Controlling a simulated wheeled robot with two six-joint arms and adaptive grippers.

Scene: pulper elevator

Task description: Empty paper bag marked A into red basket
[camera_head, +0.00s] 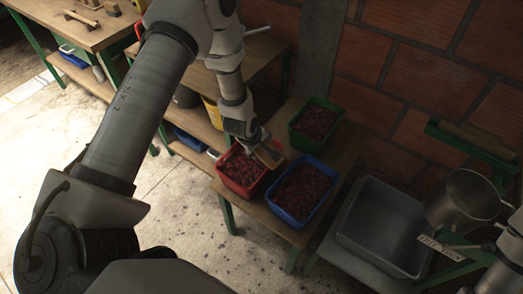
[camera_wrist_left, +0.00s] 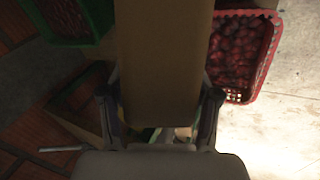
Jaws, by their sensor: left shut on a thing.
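My left gripper (camera_head: 252,144) is shut on a brown paper bag (camera_head: 269,154), which it holds over the edge of the red basket (camera_head: 233,181). In the left wrist view the bag (camera_wrist_left: 165,50) runs up the middle between the two fingers of the gripper (camera_wrist_left: 160,95). No letter shows on the bag, and its opening is hidden. The red basket (camera_wrist_left: 273,45) lies to the right of the bag in that view, with dark red fruit in it. My right gripper is not seen.
The red basket shares a wooden table with a blue basket (camera_head: 278,211) and a green basket (camera_head: 334,131), both holding red fruit. A grey basin (camera_head: 353,248) and a metal pot (camera_head: 463,203) stand to the right. A brick wall is behind.

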